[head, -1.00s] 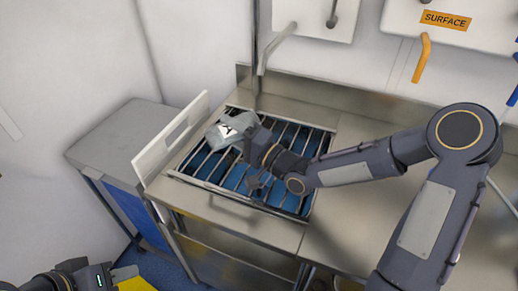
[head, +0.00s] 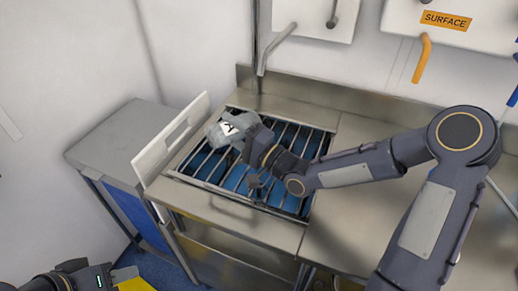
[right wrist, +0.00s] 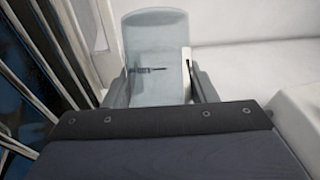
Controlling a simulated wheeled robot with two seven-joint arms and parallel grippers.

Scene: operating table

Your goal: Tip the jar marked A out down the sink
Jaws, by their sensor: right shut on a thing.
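The jar (head: 216,133) is pale and see-through, with a white label bearing a dark letter that looks like a turned A. It is tipped well over above the barred sink (head: 205,167), toward its back left. My right gripper (head: 245,139) is shut on the jar, which also shows between the fingers in the right wrist view (right wrist: 155,40). I cannot tell whether anything is left inside. My left gripper (head: 125,274) is at the lower left corner, away from the sink; its jaw opening is unclear.
A white upright panel (head: 155,155) edges the sink's left side, with a grey side table (head: 115,140) beyond. A bent metal spout (head: 270,50) hangs behind the sink. Bare steel counter (head: 350,225) lies to the right. A yellow thing (head: 136,284) shows beside my left gripper.

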